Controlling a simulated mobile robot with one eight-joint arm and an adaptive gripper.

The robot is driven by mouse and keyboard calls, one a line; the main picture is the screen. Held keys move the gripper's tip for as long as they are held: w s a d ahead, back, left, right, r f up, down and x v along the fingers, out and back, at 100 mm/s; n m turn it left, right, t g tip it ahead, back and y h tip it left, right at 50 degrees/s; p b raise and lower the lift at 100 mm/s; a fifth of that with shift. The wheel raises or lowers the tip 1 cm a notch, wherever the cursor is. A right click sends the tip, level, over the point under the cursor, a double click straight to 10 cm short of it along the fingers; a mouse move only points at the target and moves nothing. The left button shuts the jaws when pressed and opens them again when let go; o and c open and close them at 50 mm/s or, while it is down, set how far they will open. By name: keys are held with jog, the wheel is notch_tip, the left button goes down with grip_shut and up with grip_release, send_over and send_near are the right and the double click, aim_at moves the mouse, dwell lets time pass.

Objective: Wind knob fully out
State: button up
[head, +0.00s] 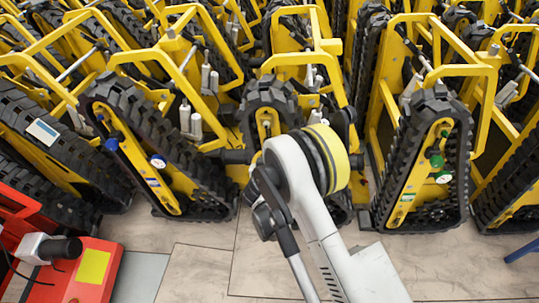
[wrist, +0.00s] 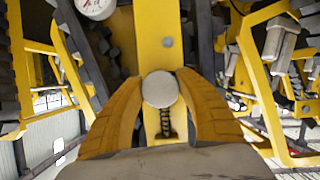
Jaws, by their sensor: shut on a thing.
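In the wrist view, a round pale grey knob (wrist: 159,89) sits in front of a yellow carrier frame (wrist: 160,38). A dark coiled or threaded piece (wrist: 165,123) shows just below the knob. My gripper (wrist: 161,92) has its two ribbed yellow fingers closed on the knob, one at each side. In the head view my arm reaches to the middle tracked carrier (head: 268,97). The arm's yellow-and-black joint hides the gripper and the held knob there. How far the knob is wound out cannot be told.
Tracked carriers stand close together on both sides, including one at left (head: 155,150) and one at right (head: 425,150). A white round gauge (wrist: 97,7) is above the knob. A red machine (head: 65,265) stands at lower left. Tiled floor (head: 195,262) is clear in front.

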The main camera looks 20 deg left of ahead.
jog(key=n+t+h, duration=0.1)
jog(key=n+h, duration=0.2)
jog(key=n, duration=0.1)
jog(key=n+t, duration=0.1)
jog(key=n, duration=0.1)
jog(key=n+t+h, duration=0.1)
jog(key=n, duration=0.2)
jog(key=shift+d+r+n+h, duration=0.1)
jog(key=shift+r+n+h, duration=0.05)
jog(key=shift+n+h, duration=0.15)
jog(key=shift+t, duration=0.3)
dwell(0.3)
jog(key=o, duration=1.2)
jog(key=shift+w, duration=0.1)
jog(key=s, duration=0.5)
jog(key=s+a, duration=0.1)
jog(key=s, duration=0.1)
jog(key=shift+s+r, duration=0.25)
